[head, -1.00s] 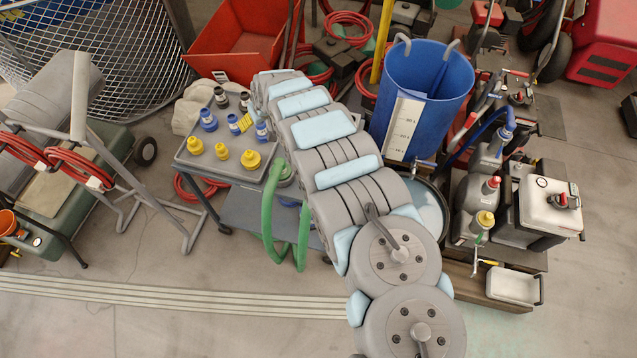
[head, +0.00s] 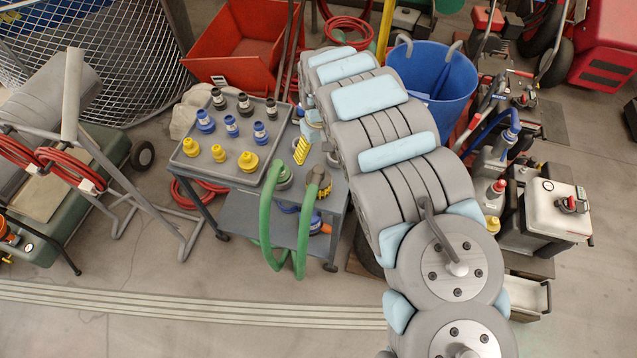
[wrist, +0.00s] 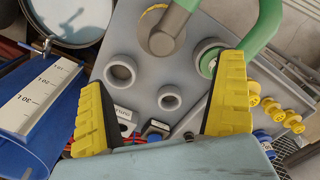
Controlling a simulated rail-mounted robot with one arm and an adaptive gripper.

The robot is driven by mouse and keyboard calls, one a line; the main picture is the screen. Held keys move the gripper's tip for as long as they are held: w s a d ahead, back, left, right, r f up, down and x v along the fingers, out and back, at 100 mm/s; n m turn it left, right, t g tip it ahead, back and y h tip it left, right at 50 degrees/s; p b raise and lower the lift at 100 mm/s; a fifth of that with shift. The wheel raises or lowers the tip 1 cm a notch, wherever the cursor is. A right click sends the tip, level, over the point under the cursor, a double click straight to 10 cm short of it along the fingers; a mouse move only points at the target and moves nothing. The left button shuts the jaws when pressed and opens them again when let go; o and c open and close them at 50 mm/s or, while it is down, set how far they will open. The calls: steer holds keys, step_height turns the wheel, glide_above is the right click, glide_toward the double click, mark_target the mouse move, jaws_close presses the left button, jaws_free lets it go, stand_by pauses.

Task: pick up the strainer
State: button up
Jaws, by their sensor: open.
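No part is plainly recognisable as the strainer. A grey-tan cylinder (wrist: 160,38) beside the green hose (wrist: 262,28) may be it, but I cannot tell for sure. It lies just beyond my fingertips at the top of the wrist view. In the head view a grey-tan piece (head: 319,178) shows at one end of the green hose (head: 266,225). My gripper (wrist: 165,75) is open, its two yellow fingers wide apart over the grey cart top, with nothing between them in their grip. In the head view one yellow finger (head: 301,150) shows beside my arm, which hides the rest.
Two grey rings (wrist: 120,70) (wrist: 170,97) stand on the cart top. A grey tray (head: 200,172) holds yellow, blue and black fittings. A blue bin (head: 440,80) stands behind my arm. A white-topped box (head: 555,210) is at the right. Bare floor is in front.

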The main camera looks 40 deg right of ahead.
mark_target(319, 168)
step_height(319, 168, down, 7)
steer(key=shift+b, duration=0.35)
steer(key=shift+f, duration=0.6)
steer(key=shift+f, duration=0.1)
steer(key=shift+s+a+f+b, duration=0.1)
steer(key=shift+a+f+b, duration=0.1)
steer(key=shift+f, duration=0.7)
steer(key=shift+s+a+f+b, duration=0.1)
steer(key=shift+f+b, duration=0.1)
steer(key=shift+f, duration=0.7)
steer(key=shift+d+f, duration=0.1)
steer(key=shift+f, duration=0.6)
steer(key=shift+w, duration=0.1)
steer(key=c, duration=1.1)
steer(key=shift+r, duration=0.15)
